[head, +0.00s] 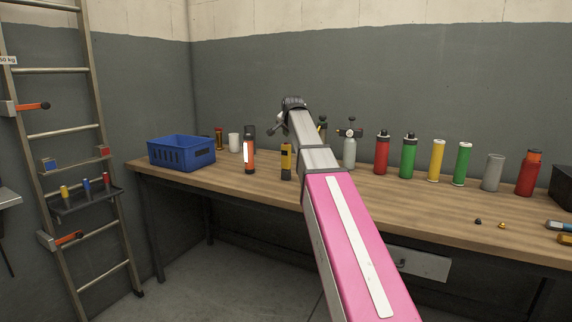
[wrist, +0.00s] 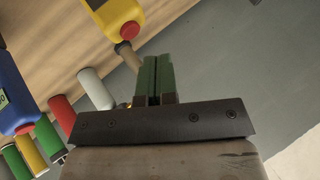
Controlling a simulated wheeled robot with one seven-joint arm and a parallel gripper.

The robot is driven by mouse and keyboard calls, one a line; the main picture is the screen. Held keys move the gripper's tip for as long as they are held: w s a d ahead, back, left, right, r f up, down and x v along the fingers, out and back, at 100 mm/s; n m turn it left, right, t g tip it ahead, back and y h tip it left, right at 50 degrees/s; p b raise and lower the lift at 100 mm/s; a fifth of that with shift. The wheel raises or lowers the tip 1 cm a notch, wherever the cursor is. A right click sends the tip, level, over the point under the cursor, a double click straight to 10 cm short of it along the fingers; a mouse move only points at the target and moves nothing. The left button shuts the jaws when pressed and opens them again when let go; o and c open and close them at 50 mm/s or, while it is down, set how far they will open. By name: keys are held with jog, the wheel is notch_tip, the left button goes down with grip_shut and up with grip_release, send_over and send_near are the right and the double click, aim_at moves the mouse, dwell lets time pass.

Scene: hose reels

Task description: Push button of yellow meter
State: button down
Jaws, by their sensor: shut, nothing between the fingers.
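The yellow meter (wrist: 104,14) is at the top of the wrist view, partly cut off by the frame edge. Its round red button (wrist: 130,32) faces up toward the fingers. My gripper (wrist: 157,58) has green fingers pressed together and empty; in this picture their tips lie right of and below the button, apart from it.
A blue meter (wrist: 12,85) with a red button lies at the left of the wrist view. Several coloured bottles and cylinders stand along the wooden workbench (head: 400,198). A blue crate (head: 181,153) is at its left end. A ladder (head: 75,130) leans at the left.

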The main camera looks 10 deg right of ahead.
jog(key=shift+r, duration=2.5)
jog(key=shift+f, duration=0.1)
